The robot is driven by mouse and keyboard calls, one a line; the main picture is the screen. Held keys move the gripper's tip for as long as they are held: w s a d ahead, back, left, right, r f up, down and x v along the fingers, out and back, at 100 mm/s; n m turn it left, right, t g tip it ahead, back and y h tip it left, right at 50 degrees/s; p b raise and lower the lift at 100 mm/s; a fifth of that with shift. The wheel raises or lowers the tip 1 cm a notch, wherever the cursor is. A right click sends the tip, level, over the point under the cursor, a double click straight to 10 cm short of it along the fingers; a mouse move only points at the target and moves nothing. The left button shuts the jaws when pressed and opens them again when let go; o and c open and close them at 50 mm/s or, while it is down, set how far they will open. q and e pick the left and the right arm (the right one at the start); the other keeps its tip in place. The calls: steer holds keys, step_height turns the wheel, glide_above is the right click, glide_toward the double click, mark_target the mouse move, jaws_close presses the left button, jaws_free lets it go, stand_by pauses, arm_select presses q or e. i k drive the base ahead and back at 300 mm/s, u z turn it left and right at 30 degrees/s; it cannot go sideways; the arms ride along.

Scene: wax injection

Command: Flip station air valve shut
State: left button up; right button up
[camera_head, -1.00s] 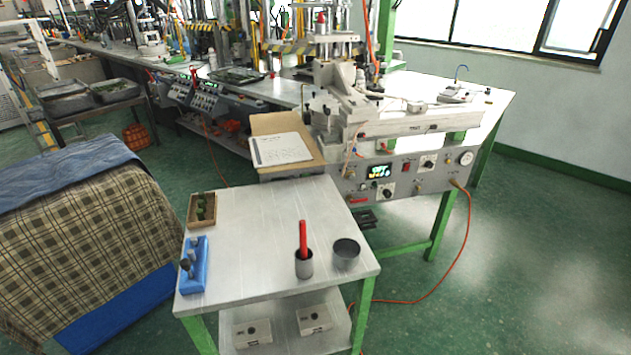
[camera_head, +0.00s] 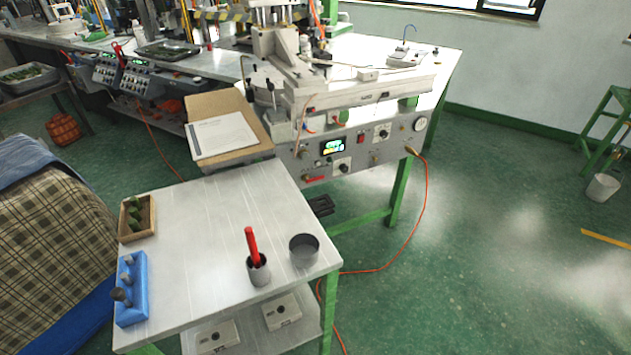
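The wax injection station (camera_head: 345,85) stands at the back of the near table, with a grey control panel (camera_head: 402,141) on its front. The panel carries a lit display (camera_head: 332,147), black knobs, a red switch (camera_head: 361,138) and a round gauge (camera_head: 420,124). A small red lever (camera_head: 315,178) sits low at the panel's left end and looks roughly horizontal; it may be the air valve, but I cannot tell for sure. An orange hose (camera_head: 425,190) joins a brass fitting (camera_head: 408,150) at the panel's right end. Neither gripper is in view.
The near metal table (camera_head: 200,225) holds a cup with a red tool (camera_head: 252,247), a dark bowl (camera_head: 304,250), a blue holder (camera_head: 133,290) and a wooden box (camera_head: 138,216). A paper (camera_head: 222,135) lies on a board behind. The floor at right is mostly clear; the hose trails across it.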

mark_target(308, 180)
steer(key=z, duration=0.5)
steer(key=k, duration=0.6)
steer(key=z, duration=1.25)
steer(key=i, duration=2.2)
steer(key=u, duration=1.3)
steer(key=i, duration=0.75)
steer(key=u, duration=0.6)
